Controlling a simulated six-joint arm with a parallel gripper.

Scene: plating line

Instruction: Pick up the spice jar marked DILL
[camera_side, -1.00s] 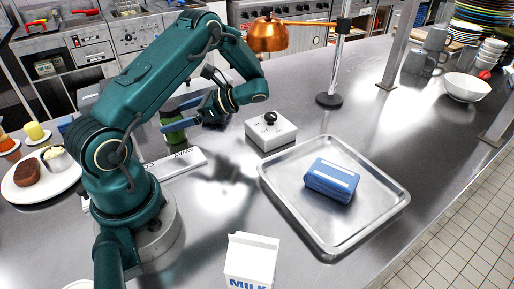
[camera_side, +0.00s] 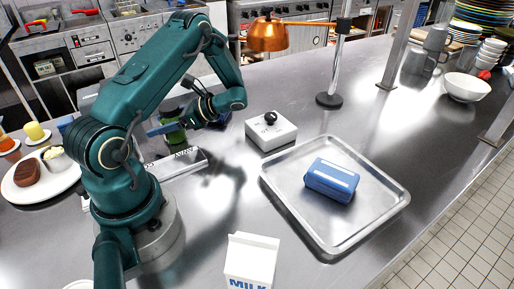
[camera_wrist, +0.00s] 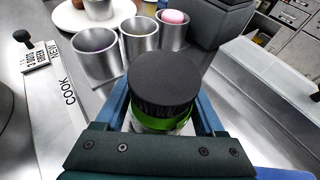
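A spice jar with a black lid and a green band stands on the steel counter in the side view (camera_side: 174,136). It also shows in the wrist view, where its black lid (camera_wrist: 165,80) fills the middle. No DILL lettering is readable; the lid hides most of the jar's side. My gripper (camera_side: 172,125) is low at the jar, its blue fingers on either side of it. In the wrist view my gripper (camera_wrist: 165,112) appears open around the jar, with a pale gap between the green band and the right finger. The far fingertips are partly hidden by the lid.
A white box with a black knob (camera_side: 270,133) stands right of my gripper. A white strip marked COOK (camera_wrist: 60,100) lies beside the jar. Several metal cups (camera_wrist: 95,58) stand close beyond it. A tray (camera_side: 281,200) holds a blue pack (camera_side: 331,180). A milk carton (camera_side: 250,262) stands in front.

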